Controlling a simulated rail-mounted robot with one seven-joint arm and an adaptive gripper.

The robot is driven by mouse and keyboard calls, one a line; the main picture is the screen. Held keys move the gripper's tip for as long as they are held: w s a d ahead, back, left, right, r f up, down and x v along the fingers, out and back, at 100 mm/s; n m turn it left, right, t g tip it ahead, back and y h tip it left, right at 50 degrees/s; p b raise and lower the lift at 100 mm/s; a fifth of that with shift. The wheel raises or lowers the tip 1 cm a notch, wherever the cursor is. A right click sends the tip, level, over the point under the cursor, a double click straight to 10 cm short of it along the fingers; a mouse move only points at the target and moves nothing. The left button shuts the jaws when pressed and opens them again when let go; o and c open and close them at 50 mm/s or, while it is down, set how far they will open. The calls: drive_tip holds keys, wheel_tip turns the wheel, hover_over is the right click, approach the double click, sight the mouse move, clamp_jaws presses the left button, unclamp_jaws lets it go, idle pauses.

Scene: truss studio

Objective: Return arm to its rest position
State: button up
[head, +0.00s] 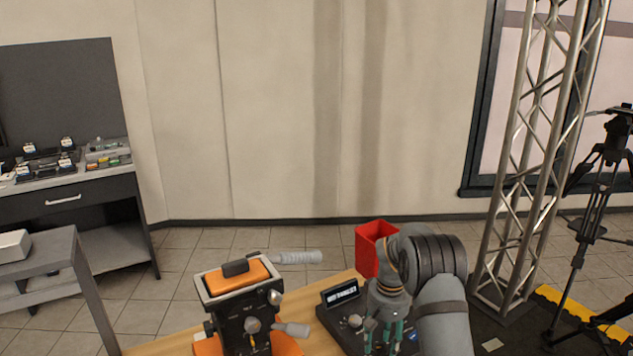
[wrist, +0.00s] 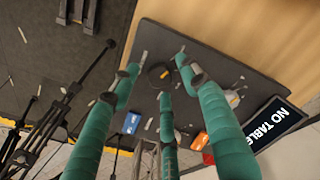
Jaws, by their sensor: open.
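My gripper (head: 385,335) is at the lower right of the head view, pointing down over a dark board (head: 335,325) with a lettered sign. My grey arm comes in beside it from the right and hides part of the board. In the wrist view my gripper (wrist: 160,72) shows three teal fingers spread apart, with nothing held. Below them lies the dark board (wrist: 215,75), with a round black part (wrist: 160,76) seen between the fingertips. Height above the board is hard to tell.
An orange and black device (head: 240,300) with grey handles stands left on the wooden table (head: 170,345). A red bin (head: 370,245) stands behind my gripper. Blue (wrist: 131,122) and orange (wrist: 199,141) blocks lie near the board's edge. A truss (head: 530,150) and tripod (head: 597,200) stand right.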

drive_tip(key=m, duration=0.4)
drive_tip(key=shift+s, duration=0.1)
drive_tip(key=m, duration=0.6)
drive_tip(key=shift+r+m, duration=0.1)
drive_tip(key=shift+m, duration=0.3)
drive_tip(key=m, duration=0.6)
drive_tip(key=shift+p, duration=0.4)
drive_tip(key=m+p, duration=0.1)
drive_tip(key=m, duration=0.2)
drive_tip(key=shift+r+m, duration=0.1)
drive_tip(key=shift+m, duration=0.3)
drive_tip(key=shift+m+p, duration=0.45)
drive_tip(key=shift+m, duration=0.45)
drive_tip(key=shift+a, duration=0.1)
